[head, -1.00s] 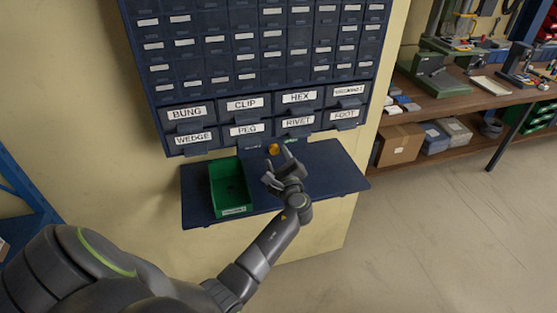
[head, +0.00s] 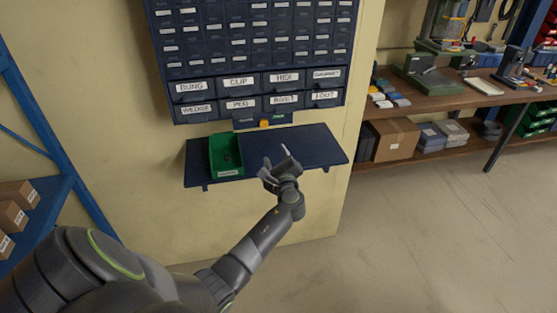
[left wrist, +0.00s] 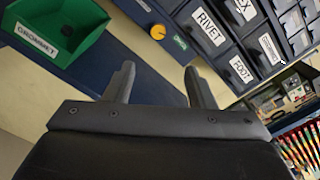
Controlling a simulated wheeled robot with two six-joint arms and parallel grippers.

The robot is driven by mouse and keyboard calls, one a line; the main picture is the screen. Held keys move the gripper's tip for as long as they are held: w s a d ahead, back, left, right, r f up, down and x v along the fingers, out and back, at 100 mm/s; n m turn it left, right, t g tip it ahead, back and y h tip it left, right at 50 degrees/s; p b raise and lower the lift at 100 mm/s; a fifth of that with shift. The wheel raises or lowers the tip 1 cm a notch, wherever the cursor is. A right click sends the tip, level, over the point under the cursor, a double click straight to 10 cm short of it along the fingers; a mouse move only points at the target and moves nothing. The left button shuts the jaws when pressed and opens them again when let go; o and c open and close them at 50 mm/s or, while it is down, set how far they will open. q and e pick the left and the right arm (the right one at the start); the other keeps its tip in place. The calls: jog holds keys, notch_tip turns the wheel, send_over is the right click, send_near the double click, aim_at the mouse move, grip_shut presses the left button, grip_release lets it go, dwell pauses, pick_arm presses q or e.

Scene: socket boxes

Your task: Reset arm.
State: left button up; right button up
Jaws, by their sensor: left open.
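My left gripper (head: 277,163) is open and empty, in front of the right part of the dark blue shelf (head: 310,147) below the drawer cabinet. In the left wrist view its two fingers (left wrist: 160,85) stand apart with nothing between them. A green bin (head: 225,156) sits on the left part of the shelf; its label reads GROMMET in the left wrist view (left wrist: 62,32). The gripper is to the right of the bin and apart from it. My right gripper is not in view.
The cabinet (head: 250,50) has many small drawers and larger labelled ones such as BUNG, CLIP, HEX and PEG. A blue rack (head: 45,150) with cardboard boxes stands at the left. A wooden workbench (head: 450,98) with tools is at the right. The floor (head: 420,240) is clear.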

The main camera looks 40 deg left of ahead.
pick_arm(q)
jog(key=shift+f, duration=0.2)
dwell(0.3)
jog(key=shift+s, duration=0.1)
jog(key=s+d+f+n+g+h+b, duration=0.1)
jog(key=s+f+n+g+h+b, duration=0.15)
jog(key=s+f, duration=0.7)
jog(key=s+d+f+n+g+h+b, duration=0.1)
jog(key=s+d+f+n+h, duration=0.15)
jog(key=f, duration=1.45)
jog(key=s+f+n+g+h+b, duration=0.1)
jog(key=s+f+g+h+b, duration=0.15)
jog(key=s+f, duration=0.75)
jog(key=s+d+f+n+g+h+b, duration=0.1)
jog(key=s+d+f+n, duration=0.2)
jog(key=s+f, duration=0.4)
jog(key=s+d+f+n+g+h+b, duration=0.1)
jog(key=s+f+n, duration=0.4)
jog(key=s, duration=1)
jog(key=s+d+f+n+g+h+b, duration=0.2)
jog(key=s+d+f+n, duration=0.3)
jog(key=s+f, duration=0.6)
jog(key=shift+f+g+h, duration=0.15)
jog(key=shift+g+h, duration=0.25)
jog(key=shift+h, duration=0.05)
